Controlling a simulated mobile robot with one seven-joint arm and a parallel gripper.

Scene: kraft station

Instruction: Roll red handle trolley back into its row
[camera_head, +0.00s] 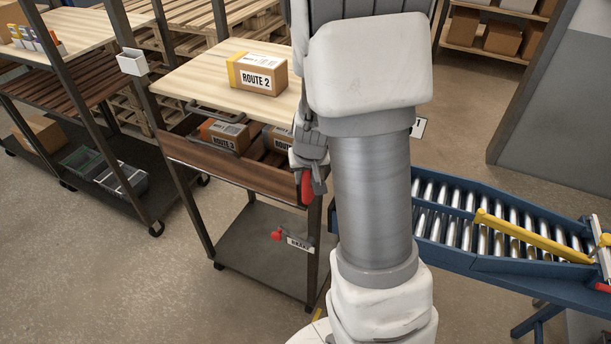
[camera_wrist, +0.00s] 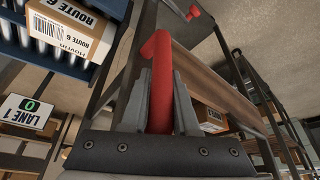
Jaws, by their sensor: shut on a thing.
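The trolley has a pale wooden top (camera_head: 200,82), a brown drawer (camera_head: 220,166) and a dark lower shelf (camera_head: 262,250) on dark legs. A red handle (camera_head: 307,187) is at its near right corner. It also shows large in the wrist view (camera_wrist: 160,75). My gripper (camera_head: 308,165) is shut on this red handle. In the wrist view its fingers (camera_wrist: 160,105) stand on both sides of the handle. My arm hides the trolley's right side. A red-knobbed brake lever (camera_head: 278,235) with a label sits lower on the trolley; a second red end shows in the wrist view (camera_wrist: 193,13).
A ROUTE 2 box (camera_head: 258,75) stands on the trolley top, and a ROUTE 3 box (camera_head: 222,134) lies in the drawer. A dark rack (camera_head: 120,195) stands at left, a blue roller conveyor (camera_head: 500,225) at right. Floor (camera_head: 110,280) is clear at front left.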

